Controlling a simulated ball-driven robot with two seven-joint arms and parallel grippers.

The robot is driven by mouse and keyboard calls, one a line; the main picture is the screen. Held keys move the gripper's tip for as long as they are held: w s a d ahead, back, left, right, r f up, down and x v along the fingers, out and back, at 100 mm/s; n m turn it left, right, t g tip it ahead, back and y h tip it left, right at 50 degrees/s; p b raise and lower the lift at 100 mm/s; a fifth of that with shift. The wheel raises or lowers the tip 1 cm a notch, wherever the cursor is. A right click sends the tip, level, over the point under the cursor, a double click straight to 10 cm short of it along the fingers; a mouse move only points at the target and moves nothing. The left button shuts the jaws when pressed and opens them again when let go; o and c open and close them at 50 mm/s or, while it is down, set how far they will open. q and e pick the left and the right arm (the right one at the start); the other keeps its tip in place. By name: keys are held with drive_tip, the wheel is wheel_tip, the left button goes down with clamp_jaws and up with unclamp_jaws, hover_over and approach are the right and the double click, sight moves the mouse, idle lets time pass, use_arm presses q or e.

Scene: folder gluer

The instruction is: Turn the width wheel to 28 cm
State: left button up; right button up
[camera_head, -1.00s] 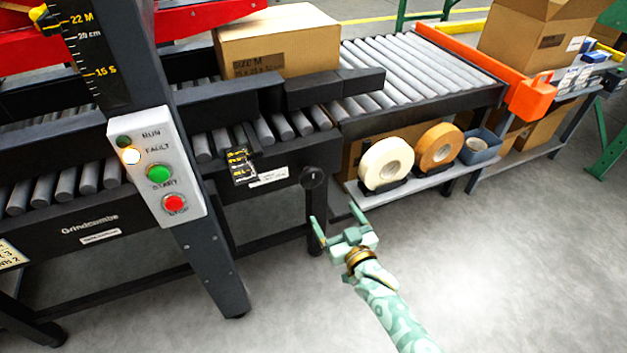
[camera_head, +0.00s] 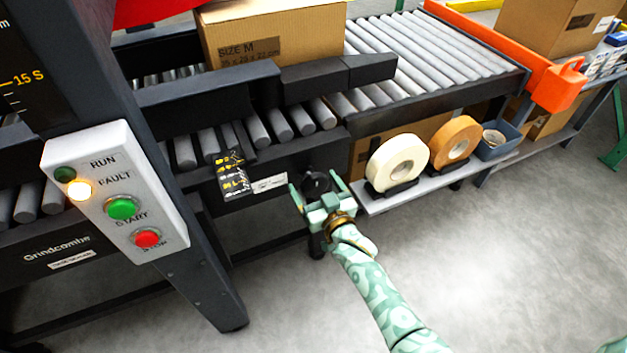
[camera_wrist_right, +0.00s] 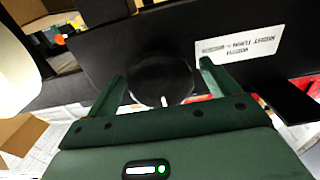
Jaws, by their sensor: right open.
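The width wheel (camera_head: 316,183) is a black round knob on the machine's side rail, below the rollers. In the right wrist view the wheel (camera_wrist_right: 161,80) has a white mark at its lower edge. My right gripper (camera_head: 315,187) is open, with one finger on each side of the wheel; whether they touch it I cannot tell. Its two green fingers also show in the right wrist view (camera_wrist_right: 162,85). A black scale plate with yellow marks (camera_head: 231,175) hangs left of the wheel; its reading is too small to tell. My left gripper is not in view.
A control panel (camera_head: 117,190) with a lit fault lamp, green start and red stop buttons stands at the left. A cardboard box (camera_head: 268,35) sits on the conveyor. The floor in front is clear.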

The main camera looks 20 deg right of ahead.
drive_tip(key=shift+r, duration=0.1)
drive_tip(key=c, duration=1)
